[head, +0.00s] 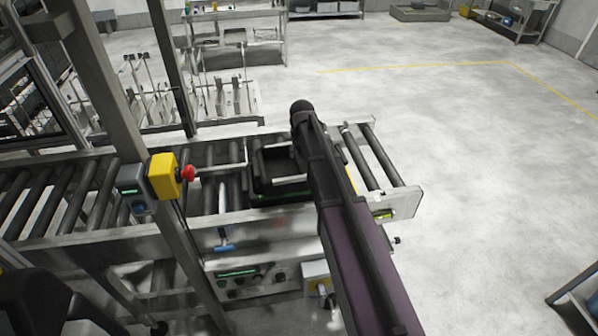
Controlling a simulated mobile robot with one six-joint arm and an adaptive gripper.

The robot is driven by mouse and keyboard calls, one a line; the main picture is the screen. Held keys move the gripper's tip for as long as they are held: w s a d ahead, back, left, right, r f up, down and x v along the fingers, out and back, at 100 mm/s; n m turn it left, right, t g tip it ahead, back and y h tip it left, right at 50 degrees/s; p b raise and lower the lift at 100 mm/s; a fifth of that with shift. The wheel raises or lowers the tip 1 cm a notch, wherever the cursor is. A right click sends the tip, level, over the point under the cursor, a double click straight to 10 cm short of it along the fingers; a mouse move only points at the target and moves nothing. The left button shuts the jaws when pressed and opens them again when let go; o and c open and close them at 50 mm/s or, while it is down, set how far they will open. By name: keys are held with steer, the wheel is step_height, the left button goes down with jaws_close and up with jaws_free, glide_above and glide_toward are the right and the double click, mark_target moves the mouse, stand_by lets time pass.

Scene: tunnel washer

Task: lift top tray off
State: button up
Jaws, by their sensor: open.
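A dark tray (262,183) sits on the roller conveyor, just left of my arm. A thin green edge (283,198) shows beneath it, perhaps part of another tray below. Its right side is hidden behind my arm. My dark arm reaches up from the bottom right and passes over the conveyor beside the tray. The arm's rounded far end stands above and right of the tray's back edge. My gripper itself cannot be made out; the arm hides that spot. I cannot tell whether anything touches the tray.
The roller conveyor (90,190) runs left to right, with bare rollers at its right end (372,155). A steel post (113,90) carries a yellow box with a red button (165,176). A control panel (250,282) sits below. Open floor (480,170) lies right.

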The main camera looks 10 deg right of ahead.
mark_target(299, 162)
steer(key=shift+w+f+b, duration=0.15)
steer(key=shift+f+b, duration=0.6)
steer(key=shift+f, duration=0.3)
steer(key=shift+w+f+b, duration=0.25)
steer(key=shift+f+b, duration=0.6)
steer(key=shift+w+f+b, duration=0.2)
steer(key=shift+f+b, duration=0.65)
steer(key=shift+w+f+b, duration=0.25)
steer(key=shift+f+b, duration=0.6)
jaws_close()
